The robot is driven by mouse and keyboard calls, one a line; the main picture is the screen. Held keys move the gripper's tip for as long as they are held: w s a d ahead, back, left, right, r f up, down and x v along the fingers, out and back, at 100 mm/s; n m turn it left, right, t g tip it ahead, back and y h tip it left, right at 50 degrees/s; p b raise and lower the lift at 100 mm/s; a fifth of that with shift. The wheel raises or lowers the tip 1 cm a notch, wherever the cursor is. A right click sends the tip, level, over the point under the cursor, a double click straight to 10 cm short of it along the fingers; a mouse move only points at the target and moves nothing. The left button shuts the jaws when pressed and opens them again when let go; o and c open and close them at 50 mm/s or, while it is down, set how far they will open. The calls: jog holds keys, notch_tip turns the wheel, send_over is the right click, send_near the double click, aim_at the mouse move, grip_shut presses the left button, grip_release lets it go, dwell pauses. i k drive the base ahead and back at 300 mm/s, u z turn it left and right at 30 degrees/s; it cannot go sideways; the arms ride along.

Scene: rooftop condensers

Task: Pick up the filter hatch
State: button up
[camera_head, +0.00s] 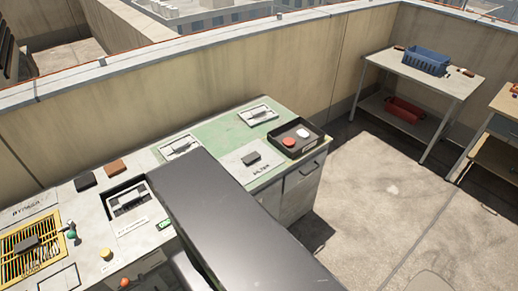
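A pale flat panel (238,167) with a dark block-shaped handle (251,158) lies on the counter (222,131), left of a black tray. Small dark lettering at its front edge seems to read "FILTER", so this looks like the filter hatch, but I cannot be sure. My dark arm covers the counter in front of it and may hide part of its left side. Other pale plates with handles lie at the back (259,114), at the middle (180,146) and in a recess at the left (129,200). My gripper does not show.
The black tray (318,133) holds a red and a white round item. A yellow grate (20,258) and two small blocks, black (85,181) and brown (116,168), are at the left. A table (440,79) with a blue basket (426,61) stands right. Open floor (385,185) lies between.

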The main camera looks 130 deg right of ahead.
aim_at(248, 163)
jog(key=k, duration=1.75)
jog(key=z, duration=0.7)
jog(key=k, duration=1.2)
jog(key=i, duration=0.95)
jog(key=z, duration=0.05)
